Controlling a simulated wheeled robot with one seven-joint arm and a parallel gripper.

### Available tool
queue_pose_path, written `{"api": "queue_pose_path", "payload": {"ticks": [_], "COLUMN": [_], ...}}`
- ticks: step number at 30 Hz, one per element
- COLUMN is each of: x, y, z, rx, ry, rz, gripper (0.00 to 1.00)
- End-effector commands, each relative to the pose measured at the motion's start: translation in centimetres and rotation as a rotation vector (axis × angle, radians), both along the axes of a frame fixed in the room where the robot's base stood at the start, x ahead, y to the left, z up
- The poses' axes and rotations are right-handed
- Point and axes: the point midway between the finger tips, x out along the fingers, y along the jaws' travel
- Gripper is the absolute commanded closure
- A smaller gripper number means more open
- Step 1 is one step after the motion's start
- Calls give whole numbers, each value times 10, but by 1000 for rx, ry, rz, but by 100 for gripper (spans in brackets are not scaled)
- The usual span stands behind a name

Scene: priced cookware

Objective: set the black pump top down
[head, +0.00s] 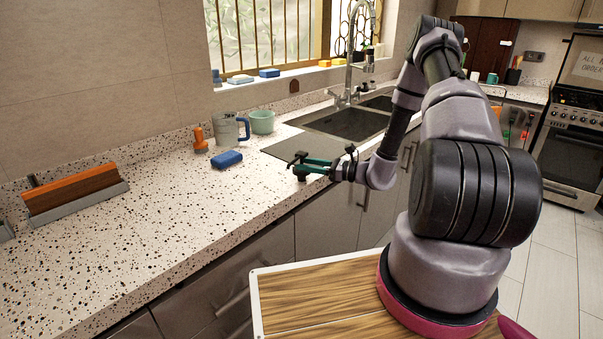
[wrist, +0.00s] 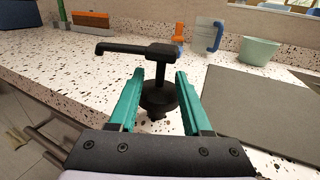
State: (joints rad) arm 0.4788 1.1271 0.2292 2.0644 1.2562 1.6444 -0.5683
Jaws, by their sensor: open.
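The black pump top (wrist: 158,94) is upright in the wrist view, with its long spout pointing left and a wide round collar below. Its collar appears to rest on the speckled counter, though I cannot fully see the contact. My gripper (wrist: 159,76) is open, with one teal finger on each side of the pump top's stem. In the head view my gripper (head: 308,164) is low over the counter's front edge by the sink. The pump top (head: 300,175) shows there only as small dark parts around the fingers.
The speckled counter (head: 150,230) has free room to the left. A blue sponge (head: 227,159), an orange-handled tool (head: 200,141), a grey mug with blue handle (head: 228,130) and a green bowl (head: 262,122) stand behind. The sink (head: 345,123) is to the right.

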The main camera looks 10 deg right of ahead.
Motion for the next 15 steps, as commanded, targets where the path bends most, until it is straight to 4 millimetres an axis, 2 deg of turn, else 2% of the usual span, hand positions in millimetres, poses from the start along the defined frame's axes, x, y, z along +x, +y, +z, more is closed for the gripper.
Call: {"api": "queue_pose_path", "payload": {"ticks": [4, 12, 13, 15], "x": [9, 12, 12, 12], "y": [16, 18, 18, 18], "z": [0, 0, 0, 0], "rx": [-1, -1, -1, -1], "ry": [-1, 1, 1, 1], "rz": [2, 0, 0, 0], "gripper": [51, 51, 55, 82]}}
